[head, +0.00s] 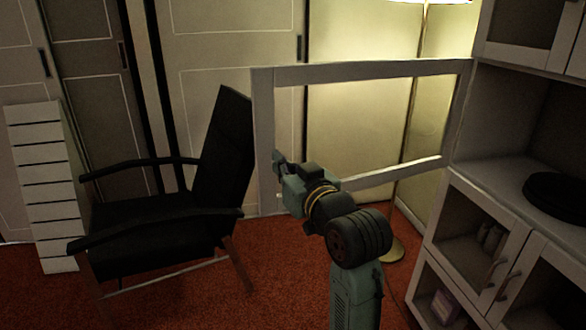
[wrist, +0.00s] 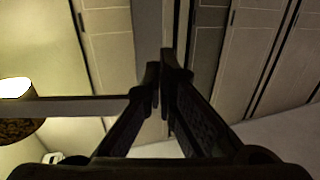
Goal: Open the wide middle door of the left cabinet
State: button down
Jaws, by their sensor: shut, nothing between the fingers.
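The wide middle door (head: 262,120) of the white cabinet (head: 505,180) is a white frame around a see-through pane. It stands swung far out from the cabinet, hinged at its right end. The middle compartment behind it is exposed. My gripper (head: 278,160) is at the door's free left end, overlapping the inner edge of the upright frame. It is shut and empty. In the wrist view my gripper's fingers (wrist: 160,76) are together, close to the door's frame (wrist: 70,107). I cannot tell whether they touch it. No handle on this door is visible.
A black armchair (head: 160,225) stands left of the door's free end. A white drawer unit (head: 45,185) is further left. A lamp base (head: 392,250) stands behind the door. A dark round object (head: 557,192) sits on the cabinet shelf. Lower glass doors (head: 470,240) are closed.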

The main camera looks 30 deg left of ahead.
jog(key=p+x, duration=0.1)
jog(key=x, duration=0.5)
jog(key=shift+p, duration=0.3)
jog(key=shift+w+a, duration=0.1)
jog(key=shift+a, duration=0.1)
